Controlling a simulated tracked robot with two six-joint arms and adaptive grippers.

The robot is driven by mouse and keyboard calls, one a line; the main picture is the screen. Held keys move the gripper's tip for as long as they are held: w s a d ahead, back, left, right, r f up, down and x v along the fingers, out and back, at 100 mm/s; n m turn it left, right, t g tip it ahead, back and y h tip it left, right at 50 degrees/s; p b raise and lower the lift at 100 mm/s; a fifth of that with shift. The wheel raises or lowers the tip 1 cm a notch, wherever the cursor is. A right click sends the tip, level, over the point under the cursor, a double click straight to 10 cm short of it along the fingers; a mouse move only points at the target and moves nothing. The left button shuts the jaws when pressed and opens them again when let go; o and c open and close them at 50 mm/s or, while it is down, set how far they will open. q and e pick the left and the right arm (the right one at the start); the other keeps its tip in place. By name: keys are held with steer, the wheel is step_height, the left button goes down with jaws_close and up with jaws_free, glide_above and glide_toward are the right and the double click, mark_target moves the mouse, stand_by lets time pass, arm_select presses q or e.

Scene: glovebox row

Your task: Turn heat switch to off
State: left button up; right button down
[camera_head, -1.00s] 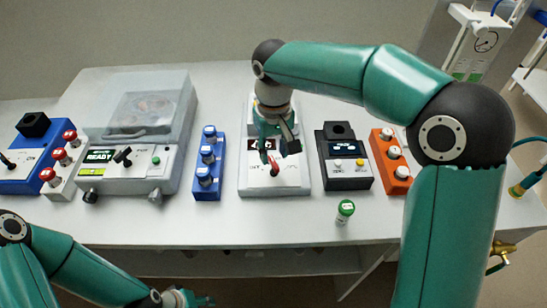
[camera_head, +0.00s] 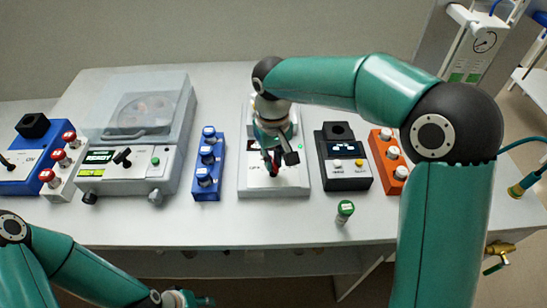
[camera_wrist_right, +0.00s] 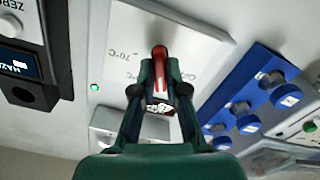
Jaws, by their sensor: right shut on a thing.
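The heat switch is a small red lever (camera_wrist_right: 160,58) on the white front panel of the white device (camera_head: 250,185) in the middle of the bench. In the right wrist view, printed marks including "70°C" stand on either side of the lever. My right gripper (camera_head: 273,168) reaches down over the panel and is shut on the lever; its fingertips (camera_wrist_right: 160,72) are on either side of it. In the head view the fingers cover most of the lever. My left gripper (camera_head: 188,300) is low at the bottom edge, partly cut off, its jaws unclear.
A blue rack (camera_head: 208,180) with capped vials stands left of the white device, a black device (camera_head: 343,170) to its right. An orange rack (camera_head: 391,160) is further right. A green-capped vial (camera_head: 345,210) stands on the front bench. A lidded centrifuge (camera_head: 140,130) is at left.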

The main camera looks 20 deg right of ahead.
steer(key=shift+n, duration=0.4)
steer(key=n+p, duration=0.1)
steer(key=n, duration=0.2)
steer(key=shift+r+n, duration=0.1)
steer(key=shift+n, duration=0.2)
steer(key=n+p, duration=0.1)
steer(key=n, duration=0.3)
steer(key=shift+n, duration=0.3)
steer(key=c, duration=1.2)
jaws_free()
step_height(320, 180, up, 12)
